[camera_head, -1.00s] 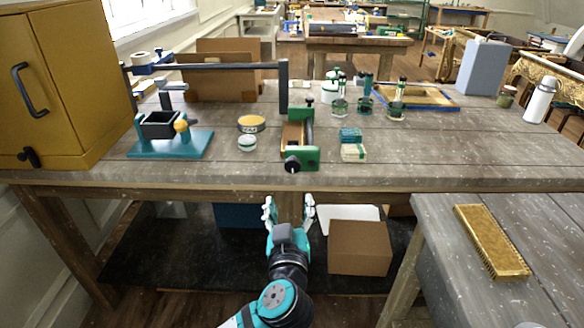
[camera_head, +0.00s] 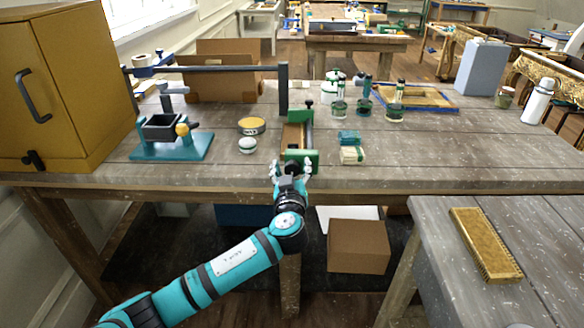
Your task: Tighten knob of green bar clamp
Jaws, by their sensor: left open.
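The green bar clamp (camera_head: 312,155) lies on the workbench near its front edge, with a wooden piece (camera_head: 293,137) between its jaws. Its dark knob, on the near end facing me, is largely hidden behind my left gripper (camera_head: 291,168). My left gripper is open, with its white fingers pointing away from me at the clamp's near end, one on each side of the knob's place. I cannot tell whether the fingers touch the knob. My right gripper is not in view.
A teal vise-like stand (camera_head: 172,148), a yellow tin (camera_head: 251,125) and a small round jar (camera_head: 247,145) stand left of the clamp. A dark horizontal bar (camera_head: 215,68) spans behind. The bench front (camera_head: 440,182) is clear at right.

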